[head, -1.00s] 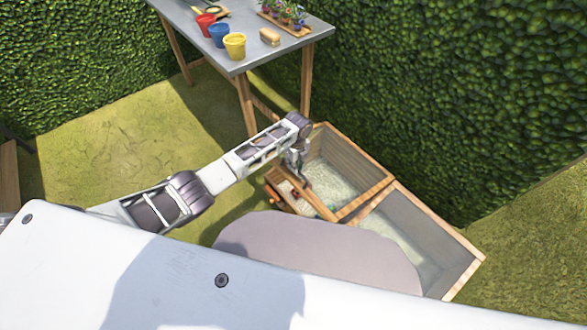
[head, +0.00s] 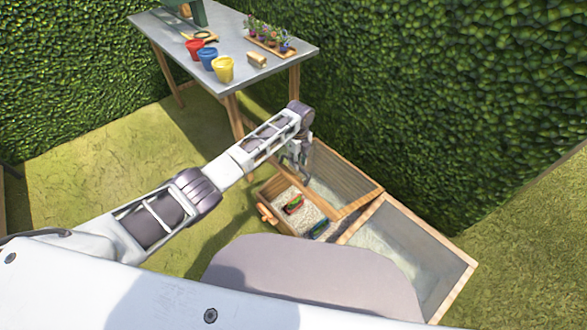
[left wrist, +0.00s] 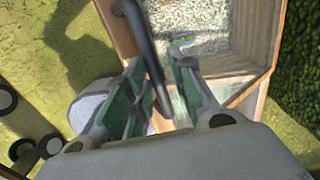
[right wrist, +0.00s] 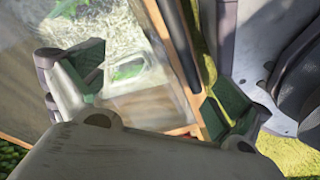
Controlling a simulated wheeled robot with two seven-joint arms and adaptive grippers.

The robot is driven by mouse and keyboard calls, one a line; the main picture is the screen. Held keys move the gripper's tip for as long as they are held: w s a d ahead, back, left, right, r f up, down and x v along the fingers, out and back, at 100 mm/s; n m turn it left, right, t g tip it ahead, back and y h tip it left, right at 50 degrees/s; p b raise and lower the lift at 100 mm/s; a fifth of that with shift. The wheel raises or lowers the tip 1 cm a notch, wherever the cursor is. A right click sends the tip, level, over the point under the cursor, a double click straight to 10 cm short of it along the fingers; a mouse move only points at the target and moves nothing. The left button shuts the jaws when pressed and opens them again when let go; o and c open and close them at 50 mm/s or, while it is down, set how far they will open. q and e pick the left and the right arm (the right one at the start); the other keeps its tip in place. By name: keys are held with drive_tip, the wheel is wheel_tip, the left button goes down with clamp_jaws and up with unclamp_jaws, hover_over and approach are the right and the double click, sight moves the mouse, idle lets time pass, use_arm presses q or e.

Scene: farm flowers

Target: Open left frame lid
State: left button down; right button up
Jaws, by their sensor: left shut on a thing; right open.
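The left frame (head: 268,213) is a low wooden box with pale gravel inside. Its lid (head: 345,178), a wood-edged clear panel, stands tilted up toward the hedge side, so the front of the box lies uncovered. My left gripper (head: 299,160) is at the lid's near side. In the left wrist view my left gripper (left wrist: 160,82) is shut on a dark curved handle (left wrist: 143,38). My right gripper (right wrist: 155,85) is open and empty in the right wrist view, above a wood-edged clear panel; it is hidden in the head view.
The right frame (head: 458,285) beside it has its clear lid down. A red-and-green item (head: 293,205) and a green-blue item (head: 318,229) lie in the left frame. A grey table (head: 240,85) with pots stands behind. Hedges border the place; grass is open at left.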

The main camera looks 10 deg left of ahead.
drive_tip(key=shift+w+r, duration=0.35)
drive_tip(key=shift+r, duration=0.05)
drive_tip(key=shift+s+r+b, duration=0.1)
drive_tip(key=shift+s+b, duration=0.2)
drive_tip(key=shift+s, duration=0.3)
drive_tip(key=shift+w+a+r, duration=0.1)
drive_tip(key=shift+a, duration=0.05)
use_arm(q)
drive_tip(key=shift+w+d+r, duration=1.4)
drive_tip(key=shift+d+r, duration=0.15)
drive_tip(key=shift+d, duration=0.1)
use_arm(e)
drive_tip(key=shift+w+a+r, duration=0.2)
drive_tip(key=shift+w+a, duration=0.05)
drive_tip(key=shift+w, duration=0.15)
use_arm(q)
drive_tip(key=c, duration=1.6)
unclamp_jaws()
drive_tip(key=shift+o, duration=0.8)
drive_tip(key=shift+w+d+f, duration=0.1)
drive_tip(key=shift+w+f, duration=0.05)
drive_tip(key=shift+w, duration=0.05)
use_arm(e)
drive_tip(key=shift+f, duration=0.1)
drive_tip(key=shift+d+f, duration=0.25)
drive_tip(key=shift+d, duration=0.25)
use_arm(q)
drive_tip(key=shift+w, duration=0.35)
use_arm(e)
drive_tip(key=shift+s, duration=0.1)
